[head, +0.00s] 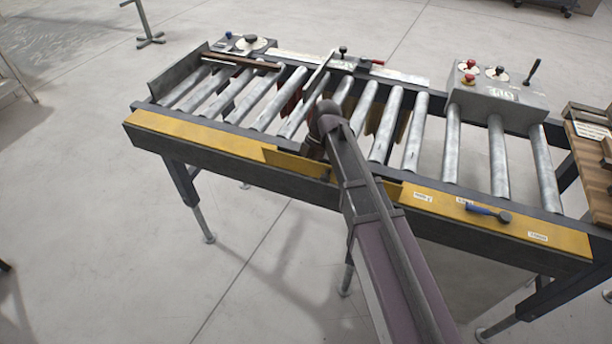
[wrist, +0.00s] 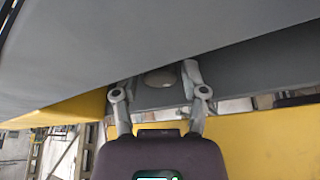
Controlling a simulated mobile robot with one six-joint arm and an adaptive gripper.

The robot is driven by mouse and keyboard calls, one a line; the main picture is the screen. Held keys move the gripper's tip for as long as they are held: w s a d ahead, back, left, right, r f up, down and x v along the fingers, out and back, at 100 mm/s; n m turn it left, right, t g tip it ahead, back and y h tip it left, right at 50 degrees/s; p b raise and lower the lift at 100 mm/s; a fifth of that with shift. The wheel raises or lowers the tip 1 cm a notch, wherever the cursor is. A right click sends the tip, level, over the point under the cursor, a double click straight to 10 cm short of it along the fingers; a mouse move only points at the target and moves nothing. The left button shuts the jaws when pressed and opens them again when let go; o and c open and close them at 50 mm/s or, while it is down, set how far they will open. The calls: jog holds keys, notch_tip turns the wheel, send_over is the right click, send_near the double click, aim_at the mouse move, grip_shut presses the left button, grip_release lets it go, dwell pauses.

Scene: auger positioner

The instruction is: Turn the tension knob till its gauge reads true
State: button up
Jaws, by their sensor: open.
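In the wrist view my gripper (wrist: 157,80) is open, its two grey fingers apart. A rounded pale grey knob-like part (wrist: 160,77) shows between the fingers, under a broad grey surface; I cannot tell whether they touch it or whether it is the tension knob. In the head view my arm reaches to the middle of the roller conveyor (head: 412,132), and its dark wrist end hides the gripper and what lies before it. No gauge reading is legible in either view.
A grey control box (head: 520,97) with red and black knobs and a lever stands at the conveyor's back right. A blue-handled lever (head: 484,211) sits on the yellow front rail (head: 200,134). A wooden-topped table (head: 597,175) adjoins at right. The floor in front is mostly clear.

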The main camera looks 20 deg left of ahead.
jog(key=shift+s+f, duration=0.1)
jog(key=shift+f, duration=0.05)
grip_shut()
jog(key=shift+n, duration=0.3)
jog(key=shift+n+g+h, duration=0.2)
jog(key=shift+n+h, duration=0.35)
jog(key=shift+n, duration=0.75)
jog(key=shift+n+g+h, duration=0.2)
jog(key=shift+n+h, duration=0.35)
jog(key=shift+n, duration=0.75)
grip_release()
